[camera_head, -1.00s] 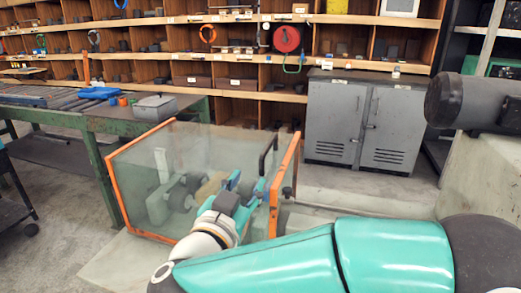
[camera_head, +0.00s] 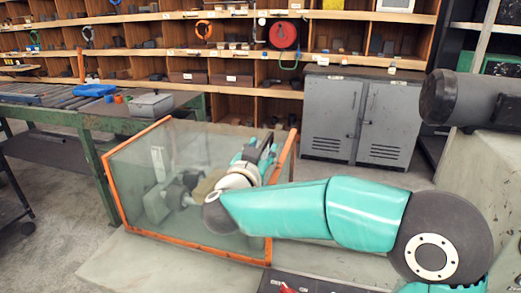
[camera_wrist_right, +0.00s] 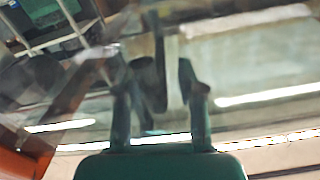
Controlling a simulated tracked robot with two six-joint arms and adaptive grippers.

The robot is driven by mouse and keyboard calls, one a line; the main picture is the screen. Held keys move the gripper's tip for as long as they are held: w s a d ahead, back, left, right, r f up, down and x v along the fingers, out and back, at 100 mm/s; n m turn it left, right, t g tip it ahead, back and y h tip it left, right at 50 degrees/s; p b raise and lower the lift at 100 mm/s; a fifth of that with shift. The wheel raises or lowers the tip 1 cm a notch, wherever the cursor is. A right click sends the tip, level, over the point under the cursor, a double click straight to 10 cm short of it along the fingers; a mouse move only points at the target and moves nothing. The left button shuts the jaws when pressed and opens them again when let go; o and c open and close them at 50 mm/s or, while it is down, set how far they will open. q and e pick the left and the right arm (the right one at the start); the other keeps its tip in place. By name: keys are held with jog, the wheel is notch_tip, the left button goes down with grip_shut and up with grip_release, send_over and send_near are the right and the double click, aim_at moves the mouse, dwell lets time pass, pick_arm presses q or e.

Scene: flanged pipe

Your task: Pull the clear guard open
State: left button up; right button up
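The clear guard (camera_head: 150,190) is a see-through box with an orange frame, beside the green bench in the head view. Grey machine parts (camera_head: 160,200) show through its panel. Its right orange edge (camera_head: 284,160) stands partly behind my right arm. My right gripper (camera_head: 264,146) is at the guard's upper right side, where the dark handle is hidden in the head view. In the right wrist view, the right gripper's dark fingers (camera_wrist_right: 166,85) show blurred, with a dark upright bar and a pale strip between them. I cannot tell whether they grip the bar. My left gripper is not in view.
A green bench (camera_head: 70,118) with a grey box (camera_head: 151,104) stands at left. A grey cabinet (camera_head: 360,115) and wooden shelves (camera_head: 180,50) are behind. A dark cylinder (camera_head: 478,98) is at right. A dark panel (camera_head: 300,283) lies at the lower front.

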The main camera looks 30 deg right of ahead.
grip_shut()
jog(key=shift+a+f, duration=0.1)
dwell(0.4)
